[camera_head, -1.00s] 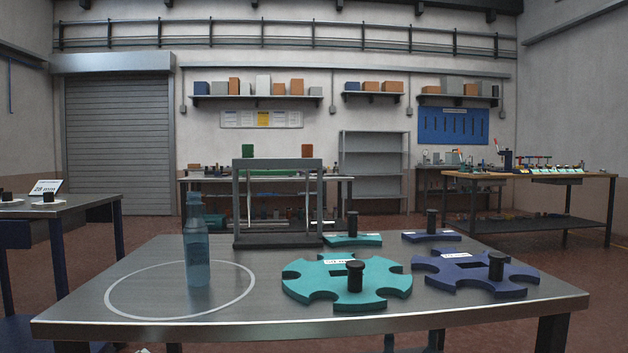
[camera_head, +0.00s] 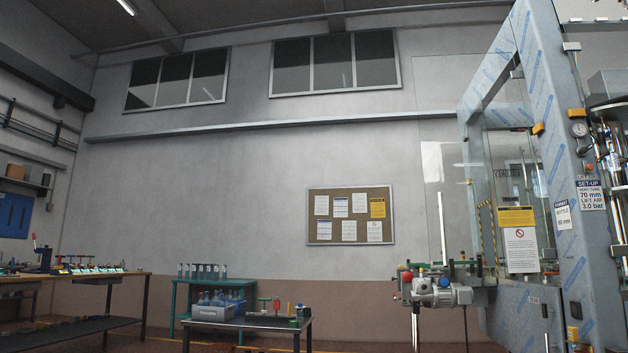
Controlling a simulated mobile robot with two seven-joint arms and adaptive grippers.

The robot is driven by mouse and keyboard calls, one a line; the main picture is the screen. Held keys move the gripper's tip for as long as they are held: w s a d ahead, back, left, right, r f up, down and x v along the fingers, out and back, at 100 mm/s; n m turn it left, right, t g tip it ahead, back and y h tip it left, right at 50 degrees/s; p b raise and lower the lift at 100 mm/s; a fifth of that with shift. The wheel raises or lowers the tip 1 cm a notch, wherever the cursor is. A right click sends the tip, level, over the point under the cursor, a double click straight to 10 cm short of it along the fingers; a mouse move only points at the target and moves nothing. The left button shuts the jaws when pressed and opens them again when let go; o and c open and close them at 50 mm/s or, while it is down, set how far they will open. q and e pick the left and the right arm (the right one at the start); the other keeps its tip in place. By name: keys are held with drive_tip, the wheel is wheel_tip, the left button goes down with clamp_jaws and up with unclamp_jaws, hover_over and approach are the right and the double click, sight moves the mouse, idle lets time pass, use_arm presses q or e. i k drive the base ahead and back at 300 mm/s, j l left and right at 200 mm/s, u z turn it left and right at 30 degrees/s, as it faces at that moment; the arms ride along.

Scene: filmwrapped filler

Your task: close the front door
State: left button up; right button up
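A filler machine with a film-wrapped frame (camera_head: 563,170) stands at the right of the head view, cut off by the right edge. A clear panel (camera_head: 437,175) sticks out from its left side against the grey wall. This may be an open door, but I cannot tell which panel is the front door. Another clear panel with a yellow and white notice (camera_head: 519,240) shows within the frame. A motor unit (camera_head: 440,290) with a red knob juts out at the machine's lower left. Neither of my grippers is in view.
A workbench (camera_head: 70,278) with small parts stands at the left. A green table (camera_head: 180,295) with bottles and a small dark table (camera_head: 262,322) with a grey crate (camera_head: 213,312) stand ahead. A notice board (camera_head: 350,215) hangs on the wall.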

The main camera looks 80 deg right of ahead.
sight(521, 250)
drive_tip(key=z, duration=1.6)
